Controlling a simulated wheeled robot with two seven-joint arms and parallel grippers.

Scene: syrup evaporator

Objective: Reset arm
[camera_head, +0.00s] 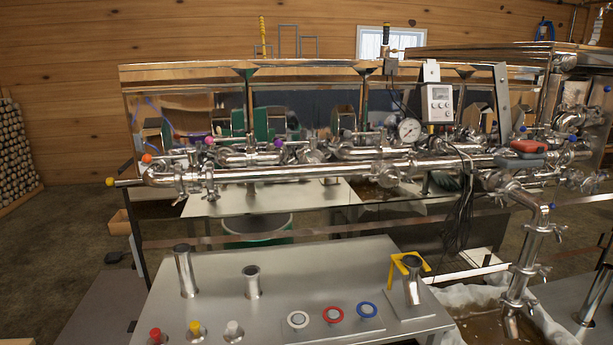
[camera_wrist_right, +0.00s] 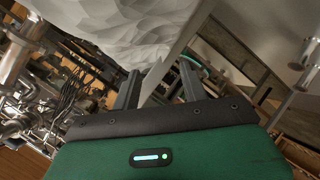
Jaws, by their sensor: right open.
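My right gripper (camera_wrist_right: 158,84) shows in the right wrist view, with its green body and dark palm at the bottom. Its two dark fingers stand apart and nothing shows held between them. A white, wrinkled surface lies beyond the fingers, with steel pipework tilted at the left. I cannot tell how far the fingers are from that surface. Neither gripper shows in the head view, and my left gripper is in no view.
In the head view a steel evaporator with pipes (camera_head: 290,172) runs across the middle. A pressure gauge (camera_head: 409,129) and a grey controller (camera_head: 438,104) sit on it. In front stands a metal table (camera_head: 222,307) with steel cups, coloured rings and knobs. A vertical pipe (camera_head: 527,265) hangs at the right.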

